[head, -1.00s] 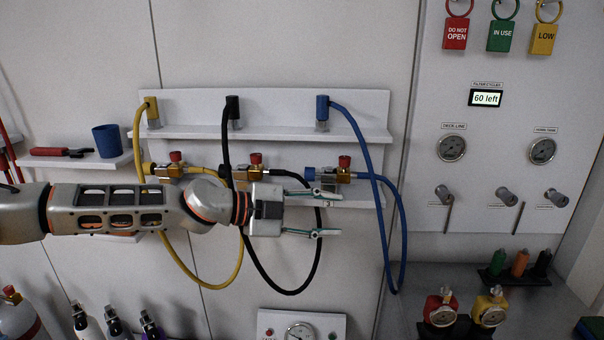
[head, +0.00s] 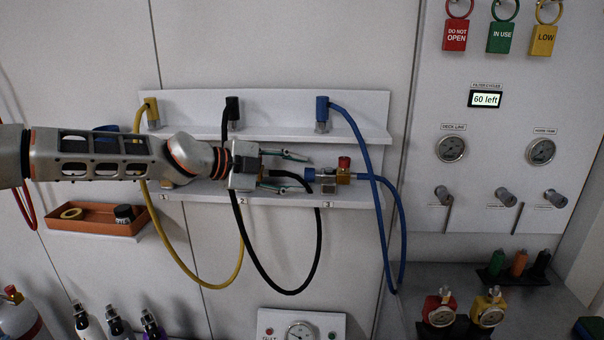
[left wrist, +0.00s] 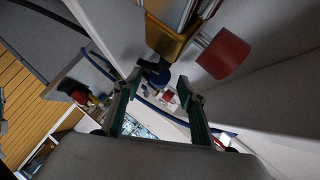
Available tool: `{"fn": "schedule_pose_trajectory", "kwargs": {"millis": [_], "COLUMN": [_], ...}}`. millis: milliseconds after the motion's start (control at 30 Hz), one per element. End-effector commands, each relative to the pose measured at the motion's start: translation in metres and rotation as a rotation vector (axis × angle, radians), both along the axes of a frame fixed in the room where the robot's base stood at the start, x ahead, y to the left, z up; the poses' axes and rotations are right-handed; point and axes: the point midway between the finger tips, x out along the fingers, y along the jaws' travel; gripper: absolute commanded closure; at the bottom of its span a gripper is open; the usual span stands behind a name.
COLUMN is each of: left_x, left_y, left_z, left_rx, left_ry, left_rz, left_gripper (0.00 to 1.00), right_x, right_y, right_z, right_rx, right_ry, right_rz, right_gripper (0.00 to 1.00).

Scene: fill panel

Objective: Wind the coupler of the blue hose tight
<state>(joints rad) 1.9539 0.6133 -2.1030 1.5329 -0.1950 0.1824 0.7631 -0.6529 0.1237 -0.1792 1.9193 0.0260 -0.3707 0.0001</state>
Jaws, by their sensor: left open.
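The blue hose (head: 386,215) hangs in a loop to the right and runs back to this valve's right side. My right gripper is not in view.
A white shelf (head: 270,133) runs above the valves. The yellow hose (head: 190,263) and black hose (head: 268,270) hang below my left arm, which hides their valves. An orange tray (head: 97,222) is at left.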

Motion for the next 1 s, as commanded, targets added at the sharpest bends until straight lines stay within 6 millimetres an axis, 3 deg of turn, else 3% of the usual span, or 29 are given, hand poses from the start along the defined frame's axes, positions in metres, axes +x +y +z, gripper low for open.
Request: {"fn": "schedule_pose_trajectory", "kwargs": {"millis": [200,500,533,667,1000], "left_x": [0.012,0.013,0.013,0.013,0.013], "left_y": [-0.016,-0.018,-0.018,-0.018,-0.018], "left_z": [-0.007,-0.008,-0.008,-0.008,-0.009], "left_rx": [0.000,0.000,0.000,0.000,-0.001], "left_ry": [0.000,0.000,0.000,0.000,-0.023], "left_rz": [0.000,0.000,0.000,0.000,0.001], "left_gripper": [0.59,0.59,0.62,0.96,0.98], "right_x": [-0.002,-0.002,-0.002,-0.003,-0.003], "right_y": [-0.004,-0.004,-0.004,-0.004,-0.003], "right_z": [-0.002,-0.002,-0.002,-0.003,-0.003], "right_rx": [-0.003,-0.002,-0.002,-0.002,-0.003], "right_ry": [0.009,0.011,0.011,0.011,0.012], "right_rz": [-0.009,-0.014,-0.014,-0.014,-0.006], "right_gripper": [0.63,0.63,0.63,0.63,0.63]}}
